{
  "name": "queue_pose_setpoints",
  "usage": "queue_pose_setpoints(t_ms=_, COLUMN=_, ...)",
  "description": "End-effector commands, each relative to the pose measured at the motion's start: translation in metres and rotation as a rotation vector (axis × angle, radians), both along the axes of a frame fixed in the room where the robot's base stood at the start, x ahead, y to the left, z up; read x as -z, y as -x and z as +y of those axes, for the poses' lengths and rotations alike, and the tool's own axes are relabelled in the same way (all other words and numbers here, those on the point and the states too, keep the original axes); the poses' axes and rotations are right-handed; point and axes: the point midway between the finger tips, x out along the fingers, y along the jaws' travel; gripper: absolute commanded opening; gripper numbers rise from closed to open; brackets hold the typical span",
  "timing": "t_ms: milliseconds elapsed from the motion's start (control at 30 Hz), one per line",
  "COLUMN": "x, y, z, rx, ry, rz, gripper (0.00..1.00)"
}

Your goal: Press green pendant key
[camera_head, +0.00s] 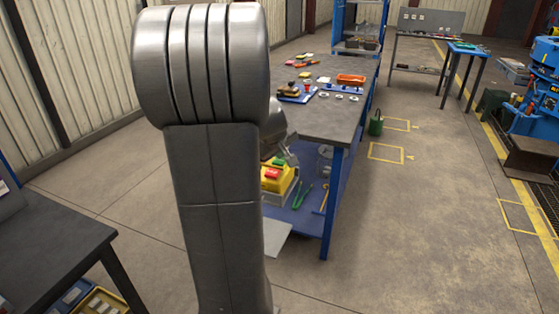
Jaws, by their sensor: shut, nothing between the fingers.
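The yellow pendant box (281,186) shows just right of my grey arm, low beside the near end of the workbench. A red key (272,174) is on its upper face. A small green key (278,162) shows just behind the red one. My gripper (287,160) is shut and empty, partly hidden behind my arm. Its tip is close to the green key; I cannot tell whether they touch. The left part of the pendant box is hidden by my arm.
The workbench (335,112) carries small tools, an orange tray (351,79) and blue holders. Green pliers (303,195) lie on its lower blue shelf. A dark table (45,255) stands at lower left. A green can (376,124) is on the floor. The right floor is largely clear.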

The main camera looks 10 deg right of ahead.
Motion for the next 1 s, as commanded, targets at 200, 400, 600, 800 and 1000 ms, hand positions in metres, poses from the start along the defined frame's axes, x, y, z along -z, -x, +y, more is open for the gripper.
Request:
queue_pose_setpoints(t_ms=200, x=0.001, y=0.000, z=0.000, rx=0.000, ry=0.000, rz=0.002, gripper=0.00)
queue_pose_setpoints(t_ms=400, x=-0.001, y=0.000, z=0.000, rx=0.000, ry=0.000, rz=0.002, gripper=0.00)
queue_pose_setpoints(t_ms=600, x=-0.012, y=0.000, z=0.000, rx=0.001, ry=-0.001, rz=0.002, gripper=0.00)
queue_pose_setpoints(t_ms=800, x=-0.017, y=0.000, z=0.000, rx=0.000, ry=0.000, rz=0.002, gripper=0.00)
queue_pose_setpoints(t_ms=1000, x=-0.016, y=0.000, z=0.000, rx=0.000, ry=-0.001, rz=0.001, gripper=0.00)
